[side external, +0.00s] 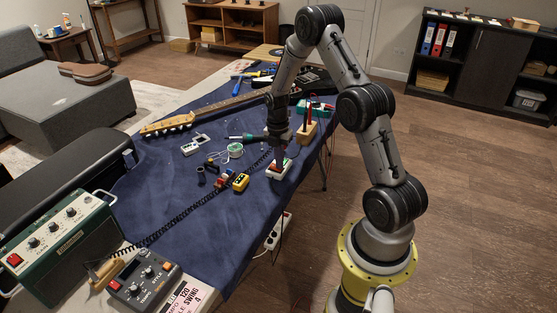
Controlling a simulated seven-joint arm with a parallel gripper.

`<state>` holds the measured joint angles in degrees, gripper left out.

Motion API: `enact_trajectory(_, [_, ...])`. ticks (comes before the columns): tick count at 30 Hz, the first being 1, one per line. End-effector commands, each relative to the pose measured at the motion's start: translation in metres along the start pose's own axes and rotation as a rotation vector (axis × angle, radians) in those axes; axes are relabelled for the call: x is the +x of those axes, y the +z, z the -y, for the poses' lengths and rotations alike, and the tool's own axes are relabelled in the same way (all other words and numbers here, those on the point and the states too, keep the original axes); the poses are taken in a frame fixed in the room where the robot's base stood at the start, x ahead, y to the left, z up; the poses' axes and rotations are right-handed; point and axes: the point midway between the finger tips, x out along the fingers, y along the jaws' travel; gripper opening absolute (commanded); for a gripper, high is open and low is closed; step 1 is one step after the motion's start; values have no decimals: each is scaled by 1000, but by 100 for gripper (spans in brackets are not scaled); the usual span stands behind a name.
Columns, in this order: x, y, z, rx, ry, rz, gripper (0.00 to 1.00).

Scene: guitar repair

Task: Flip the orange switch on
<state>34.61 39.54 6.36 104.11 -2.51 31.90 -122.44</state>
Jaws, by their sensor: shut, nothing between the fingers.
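A small white unit (282,171) with a reddish-orange part lies on the blue cloth near the table's right edge. It may carry the orange switch, but it is too small to tell its position. My gripper (279,163) points down and is shut and empty, with its tips right over or against this unit. Whether they touch it is unclear, and the gripper hides part of it.
A wooden block with tools (306,132) stands close behind my gripper. A coiled black cable (185,212) crosses the cloth.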

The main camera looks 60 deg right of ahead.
Motion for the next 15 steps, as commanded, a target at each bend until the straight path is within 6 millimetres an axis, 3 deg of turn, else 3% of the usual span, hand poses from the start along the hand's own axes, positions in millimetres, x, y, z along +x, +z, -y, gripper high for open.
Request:
enact_trajectory(3, [8,-1,2,0,-7,-4,0])
enact_trajectory(15, [6,-2,-11,-2,-7,-4,0])
